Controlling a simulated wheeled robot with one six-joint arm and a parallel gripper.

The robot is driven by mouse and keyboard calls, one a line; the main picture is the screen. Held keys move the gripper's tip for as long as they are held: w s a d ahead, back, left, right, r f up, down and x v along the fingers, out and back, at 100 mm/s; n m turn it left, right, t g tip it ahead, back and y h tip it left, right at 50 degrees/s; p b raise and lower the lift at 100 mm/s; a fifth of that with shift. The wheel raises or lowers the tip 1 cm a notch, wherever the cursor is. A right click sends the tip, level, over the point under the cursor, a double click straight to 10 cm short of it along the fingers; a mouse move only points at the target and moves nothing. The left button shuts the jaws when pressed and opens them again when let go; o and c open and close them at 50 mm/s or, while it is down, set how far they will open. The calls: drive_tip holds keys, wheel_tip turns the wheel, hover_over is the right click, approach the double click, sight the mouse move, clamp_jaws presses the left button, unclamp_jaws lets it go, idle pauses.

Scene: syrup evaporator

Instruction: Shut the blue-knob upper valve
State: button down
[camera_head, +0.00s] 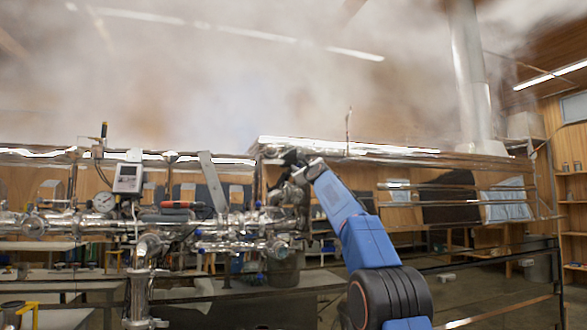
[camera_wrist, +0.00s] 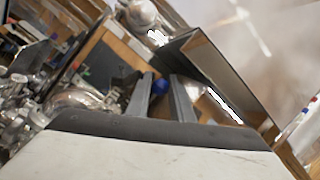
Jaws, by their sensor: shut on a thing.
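The blue knob (camera_wrist: 160,87) of the upper valve shows in the wrist view, small and round between the tips of my gripper's two grey fingers. My gripper (camera_wrist: 163,93) is shut on it. In the head view my gripper (camera_head: 284,168) reaches the upper right end of the steel pipework, near the evaporator's corner. The held knob is hidden there behind my gripper and wrist. The angle of the valve handle cannot be told.
Shiny pipework (camera_head: 230,222) with other small blue knobs (camera_head: 198,232) lies below and left of my gripper. A pressure gauge (camera_head: 104,202) and a digital display (camera_head: 128,177) stand further left. The steel evaporator hood (camera_head: 350,147) lies behind. Steam fills the upper view.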

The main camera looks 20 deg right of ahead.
drive_tip(key=shift+w+d+f, duration=0.1)
drive_tip(key=shift+d+f, duration=0.05)
drive_tip(key=shift+f, duration=0.05)
drive_tip(key=c, duration=1.6)
unclamp_jaws()
drive_tip(key=shift+d, duration=0.1)
drive_tip(key=shift+r, duration=0.1)
drive_tip(key=shift+s, duration=0.2)
drive_tip(key=shift+v, duration=8.55)
